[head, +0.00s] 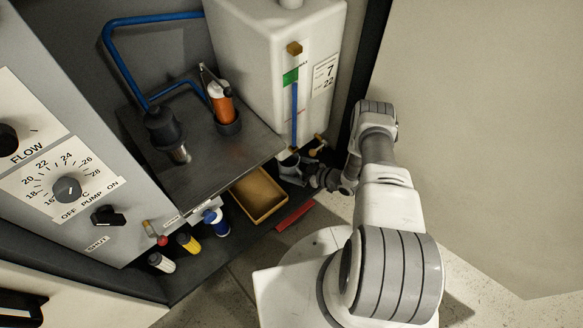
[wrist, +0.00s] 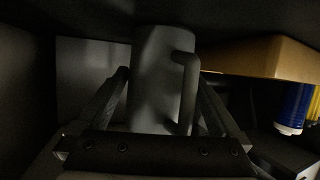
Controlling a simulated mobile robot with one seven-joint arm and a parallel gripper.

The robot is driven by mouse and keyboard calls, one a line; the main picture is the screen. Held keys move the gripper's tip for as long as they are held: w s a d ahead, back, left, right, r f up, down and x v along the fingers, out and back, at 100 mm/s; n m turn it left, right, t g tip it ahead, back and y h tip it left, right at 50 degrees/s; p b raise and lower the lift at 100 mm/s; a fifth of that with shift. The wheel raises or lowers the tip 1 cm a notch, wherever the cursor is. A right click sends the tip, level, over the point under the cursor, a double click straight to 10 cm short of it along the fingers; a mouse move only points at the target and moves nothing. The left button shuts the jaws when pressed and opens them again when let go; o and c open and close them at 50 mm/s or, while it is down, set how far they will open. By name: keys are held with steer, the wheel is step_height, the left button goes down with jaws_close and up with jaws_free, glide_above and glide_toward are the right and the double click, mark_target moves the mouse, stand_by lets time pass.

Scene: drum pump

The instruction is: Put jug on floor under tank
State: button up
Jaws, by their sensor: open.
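The jug (wrist: 150,75) is a grey, upright vessel with a handle on its right side in the wrist view. My gripper (wrist: 163,82) is open, with one finger on each side of the jug; I cannot tell whether either finger touches it. In the head view my gripper (head: 297,172) is low at the cabinet, below the front of the white tank (head: 262,70). A grey shape there is probably the jug, mostly hidden by the gripper. The wrist view is dark, so the jug's base and the surface under it are unclear.
A brown open tray (head: 262,212) lies left of my gripper, with a red bar (head: 295,216) in front. Bottles with blue (head: 216,222), yellow (head: 188,243) and white parts stand further left. A metal shelf (head: 215,165) overhangs the tray. Small valves (head: 318,145) are close behind my gripper.

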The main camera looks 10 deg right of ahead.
steer(key=p+v, duration=0.3)
steer(key=v, duration=0.8)
steer(key=shift+s+d, duration=0.15)
